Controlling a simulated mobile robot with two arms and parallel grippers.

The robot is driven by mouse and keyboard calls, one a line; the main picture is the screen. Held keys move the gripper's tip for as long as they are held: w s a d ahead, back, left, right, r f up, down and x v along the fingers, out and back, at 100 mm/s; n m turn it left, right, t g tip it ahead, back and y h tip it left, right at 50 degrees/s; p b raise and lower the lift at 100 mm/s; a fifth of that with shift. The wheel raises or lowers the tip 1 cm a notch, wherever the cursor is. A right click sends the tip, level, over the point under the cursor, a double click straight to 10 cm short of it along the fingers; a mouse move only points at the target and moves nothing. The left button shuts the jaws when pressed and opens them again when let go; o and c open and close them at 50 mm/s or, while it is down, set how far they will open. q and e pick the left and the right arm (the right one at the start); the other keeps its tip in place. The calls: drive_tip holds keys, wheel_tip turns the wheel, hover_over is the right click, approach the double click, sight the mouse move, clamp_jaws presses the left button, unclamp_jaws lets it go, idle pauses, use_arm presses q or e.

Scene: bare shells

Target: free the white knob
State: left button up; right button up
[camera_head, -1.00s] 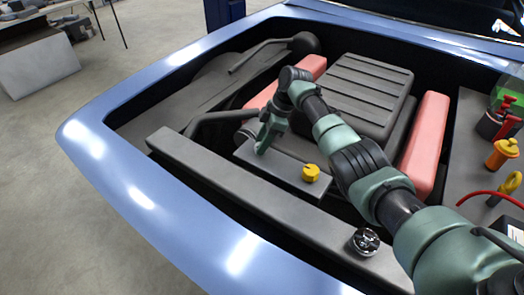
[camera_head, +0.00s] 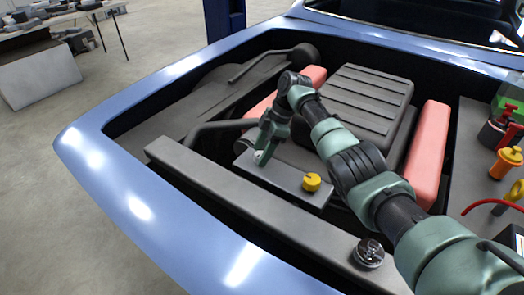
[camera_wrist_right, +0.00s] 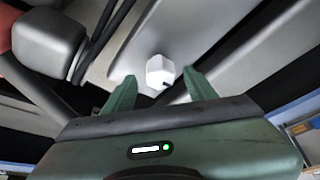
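The white knob (camera_wrist_right: 160,70) sits on a grey surface in the right wrist view, just beyond and between the two fingertips. My right gripper (camera_wrist_right: 160,86) is open, with one green finger on each side and a gap around the knob. In the head view my right gripper (camera_head: 262,148) points down at the far left end of a grey plate (camera_head: 290,182). A small pale bit of the white knob (camera_head: 258,156) shows at its fingertips. I cannot tell from the head view whether they touch. My left gripper is not in view.
A yellow knob (camera_head: 312,182) stands on the same plate, to the right. A long grey bar (camera_head: 230,190) with a black cap (camera_head: 369,252) runs in front. A ribbed engine cover (camera_head: 362,95) and a red block (camera_head: 428,145) lie behind my right arm.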

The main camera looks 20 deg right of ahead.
drive_tip(key=v, duration=0.7)
drive_tip(key=shift+d+r+b, duration=0.2)
drive_tip(key=shift+r+b, duration=0.15)
drive_tip(key=shift+b, duration=0.1)
drive_tip(key=shift+s, duration=0.1)
